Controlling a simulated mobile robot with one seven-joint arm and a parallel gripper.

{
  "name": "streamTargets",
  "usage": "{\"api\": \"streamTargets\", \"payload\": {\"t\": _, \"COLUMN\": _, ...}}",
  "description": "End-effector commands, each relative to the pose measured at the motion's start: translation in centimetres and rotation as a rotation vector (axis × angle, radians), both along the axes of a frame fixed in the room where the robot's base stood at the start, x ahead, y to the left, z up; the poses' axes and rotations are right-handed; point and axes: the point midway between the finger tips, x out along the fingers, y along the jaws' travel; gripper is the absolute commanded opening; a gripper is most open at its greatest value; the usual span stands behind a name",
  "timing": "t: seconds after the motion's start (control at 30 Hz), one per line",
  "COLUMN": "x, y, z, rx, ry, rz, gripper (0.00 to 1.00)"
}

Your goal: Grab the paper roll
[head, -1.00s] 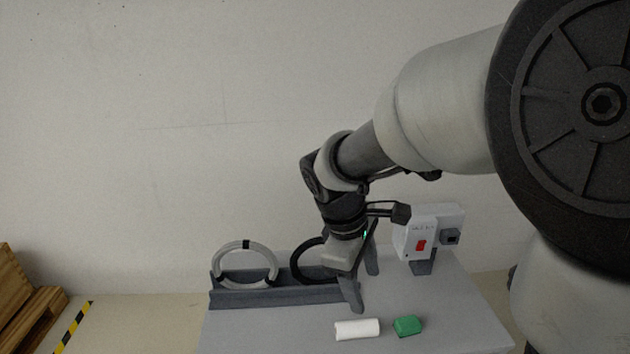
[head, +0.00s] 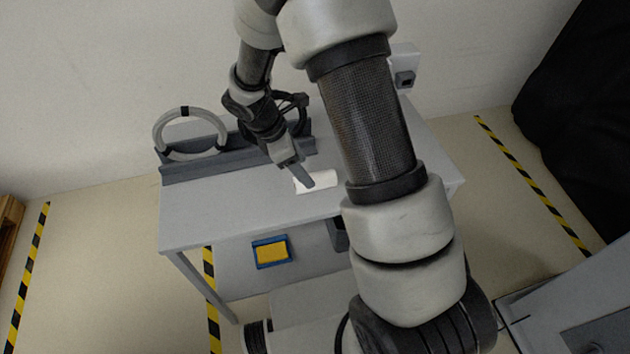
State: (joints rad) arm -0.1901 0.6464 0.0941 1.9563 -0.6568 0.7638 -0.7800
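My gripper (head: 304,176) is low over the table at the roll, pointing down. One dark finger crosses in front of the roll's left part. The other finger is not clearly visible, so I cannot tell whether the fingers touch or close on the roll. The roll appears to lie on the tabletop.
A grey rack (head: 195,167) along the table's back holds a light grey ring (head: 158,130) and a dark ring (head: 303,103). A pale device (head: 405,60) stands at the back right, partly behind my arm. A blue-and-yellow box (head: 271,252) shows below the tabletop.

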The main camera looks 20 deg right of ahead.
Motion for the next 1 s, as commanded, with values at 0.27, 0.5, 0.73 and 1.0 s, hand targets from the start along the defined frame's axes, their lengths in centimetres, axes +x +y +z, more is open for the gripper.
{"api": "streamTargets", "payload": {"t": 0.27, "x": 0.0, "y": -0.9, "z": -2.0, "rx": 0.000, "ry": 0.002, "rz": -0.001, "gripper": 0.57}}
{"api": "streamTargets", "payload": {"t": 0.5, "x": 0.0, "y": -2.4, "z": -5.2, "rx": 0.000, "ry": 0.002, "rz": 0.000, "gripper": 0.57}}
{"api": "streamTargets", "payload": {"t": 0.73, "x": 0.1, "y": -2.7, "z": -5.9, "rx": 0.001, "ry": -0.001, "rz": -0.001, "gripper": 0.57}}
{"api": "streamTargets", "payload": {"t": 1.0, "x": 0.1, "y": -2.7, "z": -5.9, "rx": 0.001, "ry": -0.001, "rz": -0.001, "gripper": 0.29}}
